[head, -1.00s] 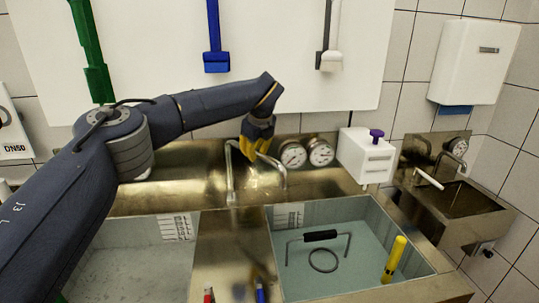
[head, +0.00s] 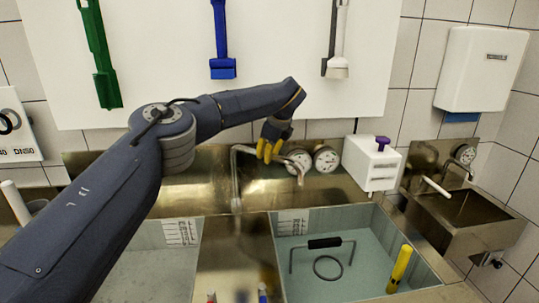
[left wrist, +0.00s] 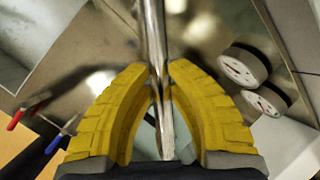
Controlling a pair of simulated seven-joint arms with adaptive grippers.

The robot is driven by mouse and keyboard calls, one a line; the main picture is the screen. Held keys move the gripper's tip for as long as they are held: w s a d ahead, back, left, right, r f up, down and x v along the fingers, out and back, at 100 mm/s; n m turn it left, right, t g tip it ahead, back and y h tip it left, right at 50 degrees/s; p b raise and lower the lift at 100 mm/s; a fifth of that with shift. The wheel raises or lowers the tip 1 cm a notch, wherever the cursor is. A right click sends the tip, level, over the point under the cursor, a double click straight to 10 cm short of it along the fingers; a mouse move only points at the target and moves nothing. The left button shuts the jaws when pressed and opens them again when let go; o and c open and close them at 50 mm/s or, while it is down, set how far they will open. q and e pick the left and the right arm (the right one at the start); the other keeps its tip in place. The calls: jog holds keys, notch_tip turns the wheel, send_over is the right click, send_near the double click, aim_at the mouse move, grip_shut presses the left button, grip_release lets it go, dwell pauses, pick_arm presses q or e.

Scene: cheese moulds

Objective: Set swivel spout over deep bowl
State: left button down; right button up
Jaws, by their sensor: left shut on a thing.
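The swivel spout (head: 236,178) is a thin metal tube rising from the ledge between two bowls and bending right. Its downturned outlet (head: 300,179) appears above the back edge of the right bowl. My left gripper (head: 268,150) is shut on the spout's upper tube, with yellow fingers either side of it. In the left wrist view the spout (left wrist: 154,35) runs between the fingers (left wrist: 160,75). The right bowl (head: 365,235) and left bowl (head: 150,270) both hold water; I cannot tell which is deeper. My right gripper is out of view.
Two round gauges (head: 326,160) and a white dispenser (head: 371,165) stand right of the spout. A black-handled wire tool (head: 324,243) and yellow cylinder (head: 399,268) are in the right bowl. Red (head: 211,296) and blue (head: 262,293) handles sit at the front between the bowls.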

pick_arm(q)
jog(key=c, duration=1.3)
grip_release()
jog(key=shift+o, duration=0.2)
jog(key=v, duration=1.2)
